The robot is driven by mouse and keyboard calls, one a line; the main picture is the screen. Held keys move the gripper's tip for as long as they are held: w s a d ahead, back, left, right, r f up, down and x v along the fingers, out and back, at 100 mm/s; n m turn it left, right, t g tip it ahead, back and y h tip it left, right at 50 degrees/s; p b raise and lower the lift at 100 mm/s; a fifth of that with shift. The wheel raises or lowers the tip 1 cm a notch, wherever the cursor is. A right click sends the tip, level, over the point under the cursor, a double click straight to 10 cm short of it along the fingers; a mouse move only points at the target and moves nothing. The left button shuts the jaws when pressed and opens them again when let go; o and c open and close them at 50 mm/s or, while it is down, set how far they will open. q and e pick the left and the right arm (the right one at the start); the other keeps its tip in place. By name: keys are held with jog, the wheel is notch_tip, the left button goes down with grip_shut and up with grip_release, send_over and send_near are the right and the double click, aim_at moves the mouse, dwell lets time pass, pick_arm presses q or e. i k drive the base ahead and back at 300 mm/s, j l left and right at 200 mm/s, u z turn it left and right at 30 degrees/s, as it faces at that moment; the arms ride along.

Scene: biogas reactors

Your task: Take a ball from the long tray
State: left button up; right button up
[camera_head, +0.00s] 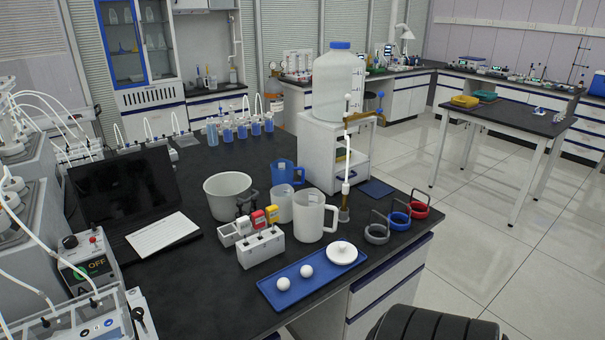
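The long tray (318,279) is blue and shallow and lies near the front edge of the black bench. Two white balls sit in it: one ball (284,284) towards the left end and another ball (306,271) near the middle. They are apart from each other. A white round lid-like piece with a small knob (342,253) lies at the tray's right end. Neither of my grippers shows in this view.
A white block holder (261,250), a frosted jug (310,220) and a grey pot (227,193) stand behind the tray. Grey (377,237), blue (398,221) and red (419,211) rings stand right of it. A black ribbed object (435,326) is below the bench edge. Bare bench lies left of the tray.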

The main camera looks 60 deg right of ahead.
aim_at(306, 271)
jog(key=z, duration=1.85)
jog(key=u, duration=0.4)
jog(key=l+u, duration=0.15)
jog(key=u, duration=0.2)
jog(key=l+u, duration=0.1)
jog(key=u, duration=0.3)
jog(key=l+u, duration=0.3)
jog(key=l, duration=0.2)
jog(key=l+u, duration=0.25)
jog(key=l, duration=0.3)
jog(key=k+l+u, duration=0.1)
jog(key=l+u, duration=0.2)
jog(key=l, duration=0.2)
jog(key=k+l+u, duration=0.25)
jog(key=l, duration=0.2)
jog(key=i+l, duration=0.05)
jog(key=i, duration=0.05)
